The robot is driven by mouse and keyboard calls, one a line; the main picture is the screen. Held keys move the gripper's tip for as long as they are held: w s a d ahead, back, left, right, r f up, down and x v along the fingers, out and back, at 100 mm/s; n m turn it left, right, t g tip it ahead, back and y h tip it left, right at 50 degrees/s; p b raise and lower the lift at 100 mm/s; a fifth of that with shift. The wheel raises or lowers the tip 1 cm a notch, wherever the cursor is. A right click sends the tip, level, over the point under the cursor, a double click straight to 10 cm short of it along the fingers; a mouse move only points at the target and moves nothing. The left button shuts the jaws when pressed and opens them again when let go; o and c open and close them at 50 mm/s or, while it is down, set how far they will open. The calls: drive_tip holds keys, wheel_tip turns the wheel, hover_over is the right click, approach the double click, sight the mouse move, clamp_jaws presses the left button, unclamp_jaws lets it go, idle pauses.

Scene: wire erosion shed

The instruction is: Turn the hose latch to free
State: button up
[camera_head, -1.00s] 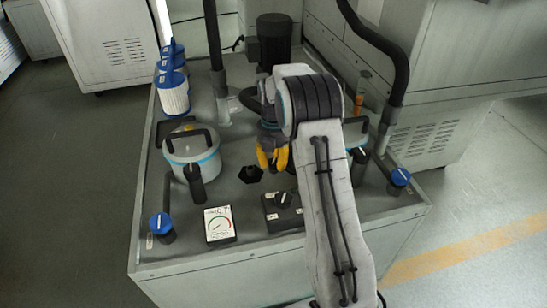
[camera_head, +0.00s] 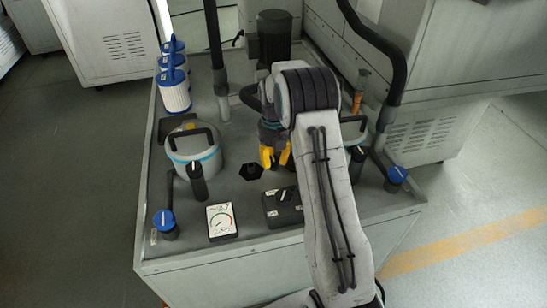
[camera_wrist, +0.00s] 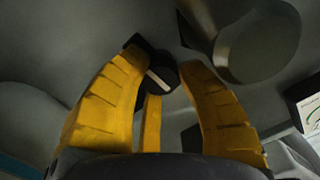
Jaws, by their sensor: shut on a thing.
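My gripper (camera_head: 275,157) has yellow fingers and is low over the middle of the machine top. In the wrist view its fingertips (camera_wrist: 163,74) are on either side of a round black knob with a pale bar across its face (camera_wrist: 168,74); the gripper is shut on it. I take this knob for the hose latch. The pale bar lies slanted, from upper left to lower right. In the head view the knob is hidden by my gripper and arm. A black hexagonal piece (camera_head: 250,172) sits on the deck just left of the fingers.
A lidded canister (camera_head: 194,150) and blue-topped valve (camera_head: 165,224) stand left. A gauge (camera_head: 222,221) and a black switch box (camera_head: 283,207) lie in front. Blue-capped filters (camera_head: 174,90) stand at back left, a dark motor (camera_head: 274,38) behind. Another blue-topped valve (camera_head: 396,178) is right.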

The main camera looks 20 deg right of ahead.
sight(273, 159)
drive_tip(key=shift+s+f, duration=0.15)
drive_tip(key=o, duration=1.2)
wheel_tip(273, 159, up, 12)
idle(0.6)
